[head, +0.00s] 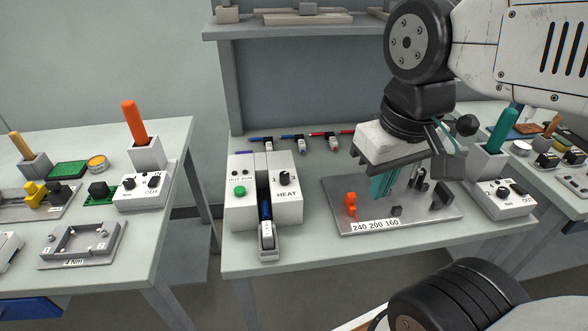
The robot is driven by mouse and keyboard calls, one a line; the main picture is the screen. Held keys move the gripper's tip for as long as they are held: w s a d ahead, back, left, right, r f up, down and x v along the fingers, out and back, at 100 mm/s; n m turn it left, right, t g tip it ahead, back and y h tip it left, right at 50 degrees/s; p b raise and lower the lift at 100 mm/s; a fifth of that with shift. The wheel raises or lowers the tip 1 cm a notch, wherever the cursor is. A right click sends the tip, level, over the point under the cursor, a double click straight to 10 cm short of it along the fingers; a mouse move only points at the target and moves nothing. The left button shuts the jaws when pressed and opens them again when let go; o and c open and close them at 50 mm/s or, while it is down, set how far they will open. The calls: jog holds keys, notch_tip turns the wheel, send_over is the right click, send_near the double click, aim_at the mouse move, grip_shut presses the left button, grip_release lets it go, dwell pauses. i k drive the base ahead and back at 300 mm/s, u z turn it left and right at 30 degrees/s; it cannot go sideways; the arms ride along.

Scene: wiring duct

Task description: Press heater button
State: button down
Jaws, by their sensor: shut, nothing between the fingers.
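The heater (281,211) is a white box marked HEAT on the middle table, with a dark slot down its middle. A round green button (240,191) sits on its left half, below small dark lamps. A black knob (285,178) sits on its right half. A blue and white piece (266,228) lies in the slot and sticks out at the front. My gripper (383,190) points down over the grey plate to the right of the heater. Its teal fingers are together and empty, apart from the green button. The exact gap to the plate is unclear.
The grey plate (370,224), labelled 240 200 160, carries an orange part (351,204) and small black posts. Several coloured connectors (292,142) lie behind the heater. An orange handle (134,121) stands on the left table. A shelf (300,28) is above.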

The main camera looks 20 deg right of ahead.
aim_at(240, 191)
jog(key=z, duration=1.1)
jog(key=k, duration=0.6)
jog(key=u, duration=1.2)
